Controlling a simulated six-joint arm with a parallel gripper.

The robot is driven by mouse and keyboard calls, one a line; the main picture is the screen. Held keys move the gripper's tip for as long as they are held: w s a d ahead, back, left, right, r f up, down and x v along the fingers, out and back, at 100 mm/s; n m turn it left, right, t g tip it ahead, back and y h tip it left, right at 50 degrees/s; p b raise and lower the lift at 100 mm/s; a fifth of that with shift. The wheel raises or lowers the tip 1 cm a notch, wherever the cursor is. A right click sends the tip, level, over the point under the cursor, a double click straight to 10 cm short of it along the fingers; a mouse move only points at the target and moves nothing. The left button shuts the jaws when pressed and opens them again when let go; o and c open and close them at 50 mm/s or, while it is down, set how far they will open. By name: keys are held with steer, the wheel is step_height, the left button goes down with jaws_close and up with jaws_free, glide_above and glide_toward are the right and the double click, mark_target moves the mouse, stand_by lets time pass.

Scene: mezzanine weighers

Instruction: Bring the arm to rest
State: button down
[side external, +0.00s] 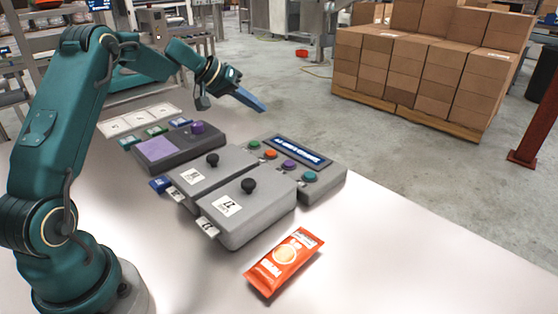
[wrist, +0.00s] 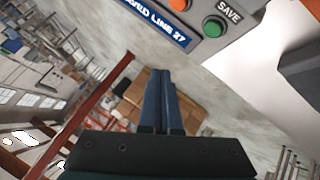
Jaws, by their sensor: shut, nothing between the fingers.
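My gripper (side external: 251,101) is in the air above the far end of the table in the side view, beyond the button panel. Its blue fingers are shut with nothing between them, and they point away from my arm's base and slightly down. In the wrist view the two fingers (wrist: 161,78) lie side by side, touching nothing. Part of the button panel (wrist: 205,48) with a green button marked SAVE shows at the top of that view.
The table (side external: 400,245) holds grey boxes with black knobs (side external: 245,220), a purple-topped unit (side external: 160,150), a button panel (side external: 320,185) and an orange packet (side external: 285,262). Stacked cartons (side external: 430,65) stand on a pallet beyond. The table's front right is clear.

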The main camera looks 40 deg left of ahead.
steer(key=d+r+m, duration=0.2)
steer(key=d+r, duration=0.4)
steer(key=r, duration=0.1)
steer(key=s+d+r+m+g, duration=0.1)
steer(key=s+d+r+m, duration=0.35)
steer(key=s+d, duration=0.8)
steer(key=s+d+f+g+y, duration=0.1)
steer(key=s+d, duration=0.1)
steer(key=s, duration=0.4)
steer(key=s+d+f, duration=0.2)
steer(key=s, duration=0.3)
steer(key=s+a+f+n+g+y, duration=0.1)
steer(key=s+a+f+y, duration=0.1)
steer(key=s+f, duration=0.4)
steer(key=shift+s+a+n, duration=0.3)
steer(key=shift+a+n, duration=0.05)
steer(key=shift+a, duration=0.5)
